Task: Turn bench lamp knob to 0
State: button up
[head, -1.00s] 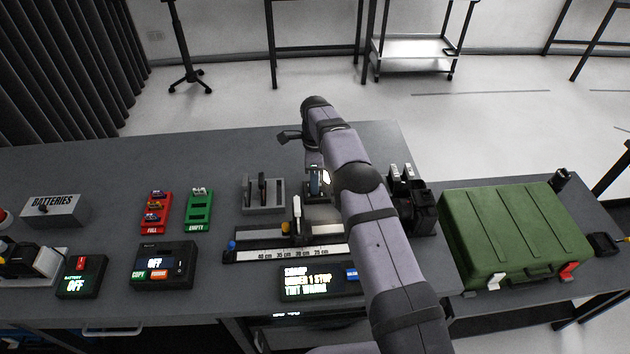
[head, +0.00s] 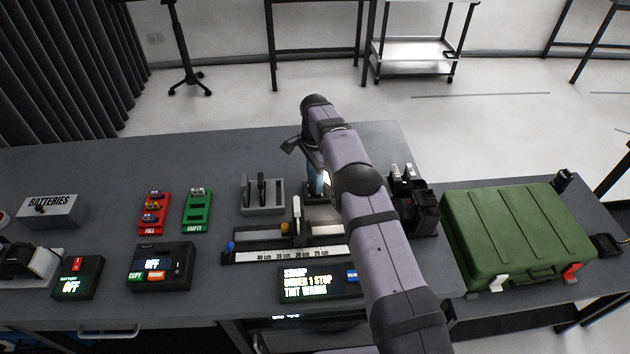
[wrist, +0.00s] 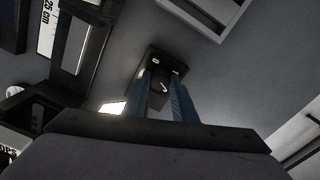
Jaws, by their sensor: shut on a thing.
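The bench lamp knob (wrist: 160,87) is dark and sits on a small black box (wrist: 158,60) in the middle of the wrist view. A small white 0 and another pale mark show on the box near it. My gripper (wrist: 160,82) has its two blue fingers shut on the knob, one on each side. The knob's exact pointing is too dark to tell. In the head view my gripper (head: 321,184) is low over the bench behind my arm, which hides most of the box. A bright lit patch (wrist: 112,107) shows just left of the fingers.
A grey slotted holder (head: 263,207) stands left of the gripper, with a ruler rail (head: 290,256) in front. Black equipment (head: 413,213) stands close on the right, then a green case (head: 515,235). The bench behind the gripper is clear.

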dwell(0.3)
jog(key=o, duration=1)
jog(key=shift+o, duration=0.2)
jog(key=shift+r+b, duration=0.4)
jog(key=shift+r, duration=3.3)
